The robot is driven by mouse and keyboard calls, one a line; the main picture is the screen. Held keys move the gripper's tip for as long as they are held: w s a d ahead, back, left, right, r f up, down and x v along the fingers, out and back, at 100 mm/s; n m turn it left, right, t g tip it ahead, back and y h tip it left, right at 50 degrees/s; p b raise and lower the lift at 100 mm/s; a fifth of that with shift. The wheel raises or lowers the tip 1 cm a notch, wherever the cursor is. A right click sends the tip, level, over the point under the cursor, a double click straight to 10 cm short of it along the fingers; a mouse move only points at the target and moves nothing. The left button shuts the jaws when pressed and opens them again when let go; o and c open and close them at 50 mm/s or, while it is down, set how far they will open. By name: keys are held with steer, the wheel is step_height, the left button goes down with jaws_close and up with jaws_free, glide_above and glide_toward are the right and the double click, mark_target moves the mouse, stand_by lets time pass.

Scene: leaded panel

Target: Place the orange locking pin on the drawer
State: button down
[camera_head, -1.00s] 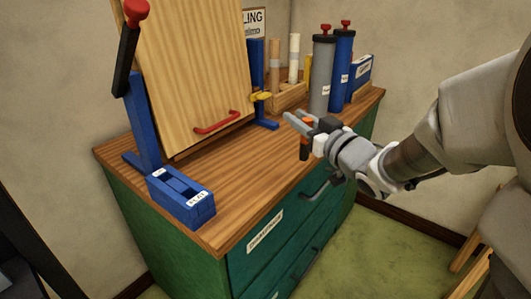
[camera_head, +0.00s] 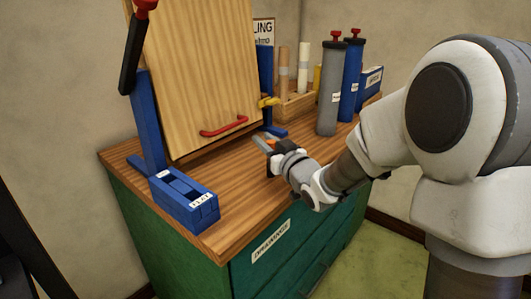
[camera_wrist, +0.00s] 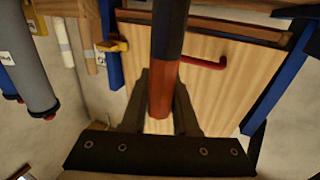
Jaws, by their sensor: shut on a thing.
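My gripper (camera_head: 268,143) is over the wooden cabinet top, low in front of the tilted board. It is shut on the orange locking pin, which shows in the wrist view (camera_wrist: 163,90) between the two fingers (camera_wrist: 162,105). The pin has an orange part and a dark part. In the head view my wrist hides most of the pin, so I cannot tell whether it touches the top. The green drawer (camera_head: 297,235) with a white label is in the cabinet front, below and nearer than my gripper. It looks closed.
The wooden board (camera_head: 205,80) with a red handle (camera_head: 224,126) leans in a blue stand (camera_head: 150,125). A blue box (camera_head: 184,199) sits at the front left. Grey (camera_head: 331,90) and blue (camera_head: 351,80) cylinders stand at the back right. The front strip of the top is clear.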

steer(key=shift+f, duration=1.15)
steer(key=shift+b, duration=0.3)
steer(key=shift+f, duration=0.2)
steer(key=c, duration=0.7)
jaws_free()
